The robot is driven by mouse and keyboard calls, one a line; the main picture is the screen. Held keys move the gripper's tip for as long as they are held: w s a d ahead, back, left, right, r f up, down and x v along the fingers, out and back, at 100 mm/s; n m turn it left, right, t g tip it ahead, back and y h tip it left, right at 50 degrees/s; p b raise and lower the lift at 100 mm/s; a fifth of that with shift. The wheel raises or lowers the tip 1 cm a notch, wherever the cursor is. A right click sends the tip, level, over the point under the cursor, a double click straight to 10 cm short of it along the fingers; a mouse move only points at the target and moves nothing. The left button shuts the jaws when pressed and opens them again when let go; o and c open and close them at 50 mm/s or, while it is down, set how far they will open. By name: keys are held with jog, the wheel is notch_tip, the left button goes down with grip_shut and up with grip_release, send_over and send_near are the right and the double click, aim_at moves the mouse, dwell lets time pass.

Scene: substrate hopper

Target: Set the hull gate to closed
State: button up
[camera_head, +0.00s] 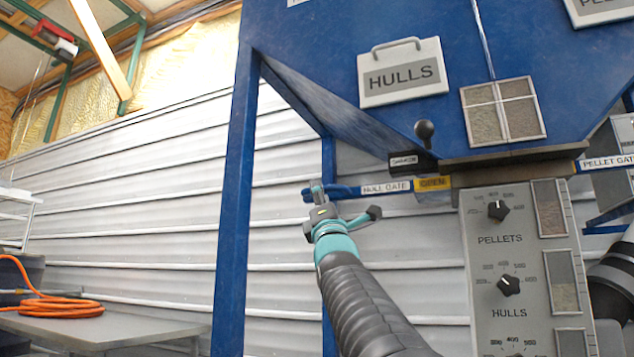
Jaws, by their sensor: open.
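The hull gate (386,188) is a blue slide bar with a white "HULL GATE" label, sticking out to the left under the blue hopper. A yellow tag reading "OPEN" (432,184) shows on the bar beside the hopper's outlet. The bar's blue left end is partly hidden by my gripper (344,201). My gripper is dark with a teal wrist, and its fingers are spread. It is at the bar's left end; I cannot tell whether it touches it.
The blue hopper (370,140) has a "HULLS" sign (402,72) and a black ball-knob lever (424,133). A grey dial panel (505,260) stands below the outlet. A blue post (236,200) stands left of my gripper. A table (110,328) holds orange hose.

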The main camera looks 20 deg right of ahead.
jog(key=shift+p+x, duration=0.35)
jog(key=shift+x, duration=0.75)
grip_shut()
